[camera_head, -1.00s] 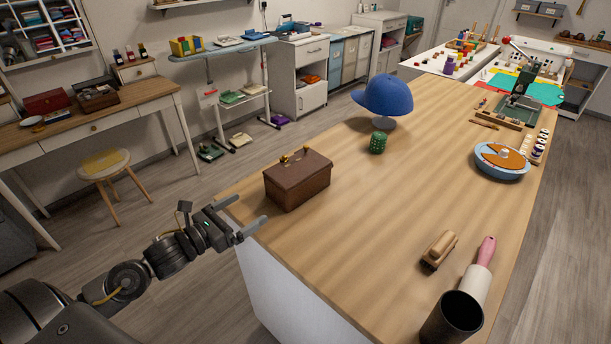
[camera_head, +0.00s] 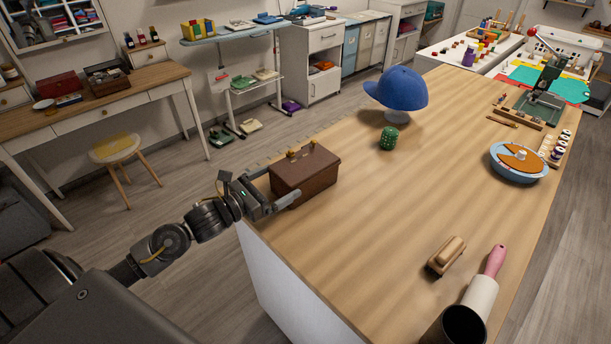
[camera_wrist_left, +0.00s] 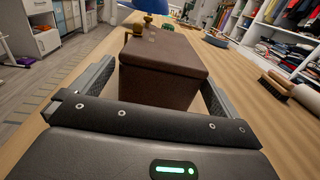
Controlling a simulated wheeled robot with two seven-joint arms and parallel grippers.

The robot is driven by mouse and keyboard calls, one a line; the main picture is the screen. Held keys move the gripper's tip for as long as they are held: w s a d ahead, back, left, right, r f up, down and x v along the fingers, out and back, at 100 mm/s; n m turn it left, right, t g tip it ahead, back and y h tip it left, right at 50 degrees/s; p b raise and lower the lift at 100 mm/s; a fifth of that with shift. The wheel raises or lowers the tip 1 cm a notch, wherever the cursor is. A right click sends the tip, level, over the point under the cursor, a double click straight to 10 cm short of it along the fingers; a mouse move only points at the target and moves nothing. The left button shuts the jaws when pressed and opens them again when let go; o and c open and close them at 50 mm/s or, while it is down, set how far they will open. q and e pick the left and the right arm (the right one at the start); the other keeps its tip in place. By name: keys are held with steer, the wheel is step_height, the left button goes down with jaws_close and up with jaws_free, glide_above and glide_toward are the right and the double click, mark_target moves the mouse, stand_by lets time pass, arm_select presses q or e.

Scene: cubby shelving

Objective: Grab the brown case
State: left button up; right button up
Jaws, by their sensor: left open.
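The brown case (camera_head: 308,174) sits upright on the near left corner of the wooden table, with brass fittings on its lid. My left gripper (camera_head: 280,187) is open at the near left side of the case. In the left wrist view the case (camera_wrist_left: 162,72) stands between the two spread fingers of the gripper (camera_wrist_left: 155,85). I cannot tell whether either finger touches it. My right gripper is not in view.
The wooden table (camera_head: 370,215) has clear room right of the case. A green die-like object (camera_head: 388,139) and a blue cap (camera_head: 398,89) stand behind it. A brush (camera_head: 446,256), a lint roller (camera_head: 483,290) and a black cup (camera_head: 456,326) are at the near right.

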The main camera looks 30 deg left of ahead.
mark_target(292, 174)
arm_select(q)
steer(key=shift+w+d+r+p, duration=0.1)
steer(key=shift+w+r+p, duration=0.05)
steer(key=shift+w+p, duration=0.2)
steer(key=x, duration=0.2)
steer(key=p+x, duration=0.1)
steer(key=shift+w+d+f+p, duration=0.15)
steer(key=shift+w+f+p, duration=0.05)
steer(key=shift+w+p, duration=0.15)
steer(key=shift+w+d, duration=0.15)
steer(key=shift+w, duration=0.15)
steer(key=shift+f, duration=0.1)
steer(key=c, duration=0.7)
steer(key=shift+c, duration=0.6)
